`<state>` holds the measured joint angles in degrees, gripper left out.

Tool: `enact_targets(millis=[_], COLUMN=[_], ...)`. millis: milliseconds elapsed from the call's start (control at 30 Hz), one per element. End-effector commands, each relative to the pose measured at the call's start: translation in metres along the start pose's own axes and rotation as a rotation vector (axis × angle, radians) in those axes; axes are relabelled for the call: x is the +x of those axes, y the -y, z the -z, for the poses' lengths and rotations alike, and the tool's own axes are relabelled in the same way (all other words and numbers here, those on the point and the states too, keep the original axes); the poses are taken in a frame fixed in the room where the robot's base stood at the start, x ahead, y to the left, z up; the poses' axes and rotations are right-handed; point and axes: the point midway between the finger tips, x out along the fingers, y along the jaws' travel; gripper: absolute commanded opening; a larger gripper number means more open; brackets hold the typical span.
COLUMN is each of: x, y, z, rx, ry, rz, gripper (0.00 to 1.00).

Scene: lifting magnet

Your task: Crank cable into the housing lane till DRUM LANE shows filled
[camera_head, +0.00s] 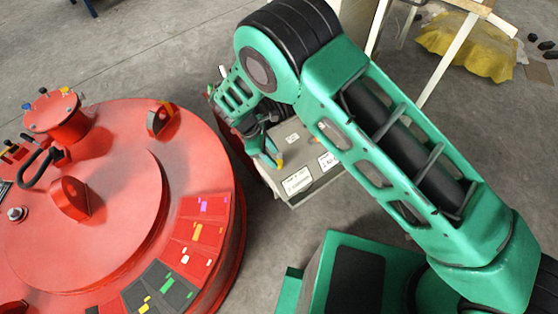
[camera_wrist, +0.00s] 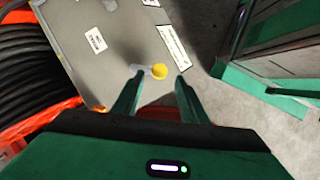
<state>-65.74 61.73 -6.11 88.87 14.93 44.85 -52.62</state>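A grey housing box (camera_head: 318,186) with white labels stands beside the red magnet, under my arm. In the wrist view its grey top (camera_wrist: 105,60) fills the upper middle. In the head view my gripper (camera_head: 272,158) is over the box's left part. Black cable (camera_wrist: 35,55) lies in coils on a red drum at the left. The label text, including any DRUM LANE display, is too small to read.
A large round red lifting magnet (camera_head: 125,190) with lugs and coloured panels fills the left. A yellow cloth (camera_head: 468,45) lies at the upper right behind pale posts. Concrete floor (camera_head: 150,50) is clear at the top.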

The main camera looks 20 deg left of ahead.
Motion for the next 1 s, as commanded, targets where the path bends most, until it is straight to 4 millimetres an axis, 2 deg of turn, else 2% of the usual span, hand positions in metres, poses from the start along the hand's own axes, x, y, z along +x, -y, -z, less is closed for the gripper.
enact_targets(millis=[100,300,667,700,867,933,1000], x=[0.02,0.04,0.045,0.045,0.045,0.047,0.046], y=[0.001,0.0,0.0,0.0,0.0,0.003,0.002], z=[-0.001,0.0,0.0,0.0,0.0,-0.008,-0.003], rx=[0.0,0.001,0.001,0.001,0.001,0.001,0.001], ry=[0.001,0.0,-0.001,-0.001,0.0,0.001,0.002], rz=[0.002,0.001,0.0,0.0,0.0,0.002,0.002], gripper=[0.39,0.39,0.39,0.37,0.0,0.0,0.0])
